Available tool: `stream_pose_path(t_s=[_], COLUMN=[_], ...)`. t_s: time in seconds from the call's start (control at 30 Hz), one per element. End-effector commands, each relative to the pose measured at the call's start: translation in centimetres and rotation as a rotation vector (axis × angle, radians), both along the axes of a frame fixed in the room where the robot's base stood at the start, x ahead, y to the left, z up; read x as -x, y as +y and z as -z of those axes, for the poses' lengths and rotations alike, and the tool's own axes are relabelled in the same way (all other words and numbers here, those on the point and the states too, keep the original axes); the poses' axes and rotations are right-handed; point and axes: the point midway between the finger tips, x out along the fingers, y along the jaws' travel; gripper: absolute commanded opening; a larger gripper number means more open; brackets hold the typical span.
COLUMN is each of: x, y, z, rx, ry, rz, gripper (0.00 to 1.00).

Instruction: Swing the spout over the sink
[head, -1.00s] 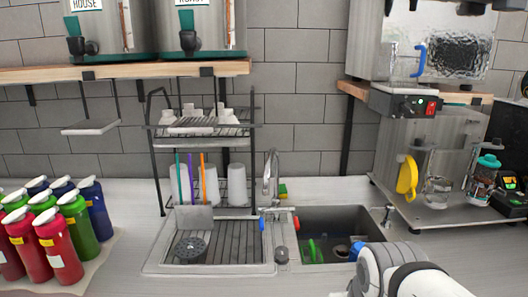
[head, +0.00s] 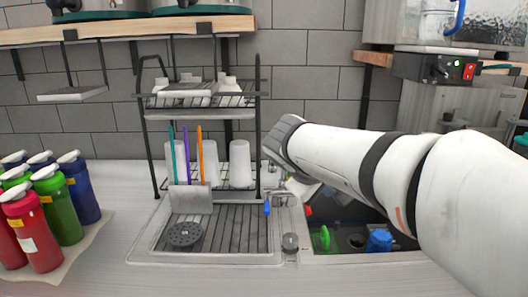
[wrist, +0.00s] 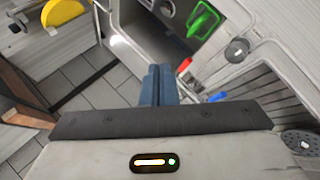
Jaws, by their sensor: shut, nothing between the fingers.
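The sink (head: 345,258) is a dark basin at the right of the counter, partly hidden behind my arm in the head view. It also shows at the top of the wrist view (wrist: 147,6). A blue tap handle (head: 267,207) and a red tap handle (head: 308,211) stand behind the basin; both also show in the wrist view, blue (wrist: 217,97) and red (wrist: 184,66). The spout is hidden behind my arm in the head view, and I cannot make it out in the wrist view. My gripper (wrist: 158,76) is shut and empty, close to the tap handles.
A drainboard (head: 235,232) lies left of the sink under a two-tier rack (head: 146,120) with cups. A green item (head: 325,238) and a blue item (head: 379,240) are in the basin. A sealing machine (head: 425,68) is at right.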

Motion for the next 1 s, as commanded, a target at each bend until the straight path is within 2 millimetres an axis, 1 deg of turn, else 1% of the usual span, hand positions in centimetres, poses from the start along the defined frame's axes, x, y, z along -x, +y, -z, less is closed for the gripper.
stream_pose_path(t_s=[0.03,0.07,0.1,0.17,0.2,0.3,0.4,0.43,0.5,0.6,0.67,0.77,1.0], x=[-3.3,-5.0,-6.9,-9.3,-10.5,-12.4,-13.1,-13.2,-13.4,-14.1,-14.7,-16.3,-21.0], y=[2.7,4.1,6.1,9.3,11.4,16.0,19.1,19.8,20.7,20.8,20.4,19.5,17.0], z=[1.1,0.4,-0.4,-1.6,-2.4,-4.2,-5.5,-5.8,-6.4,-6.8,-6.8,-6.9,-6.7], rx=[0.096,0.152,0.222,0.316,0.369,0.471,0.536,0.548,0.568,0.577,0.579,0.579,0.580], ry=[-0.056,-0.095,-0.149,-0.229,-0.283,-0.400,-0.483,-0.499,-0.526,-0.538,-0.538,-0.536,-0.535], rz=[-0.064,-0.093,-0.129,-0.176,-0.201,-0.247,-0.272,-0.277,-0.283,-0.283,-0.282,-0.280,-0.281], gripper=[0.00,0.00,0.00,0.00,0.00,0.00,0.00,0.00,0.00,0.00,0.00,0.00,0.00])
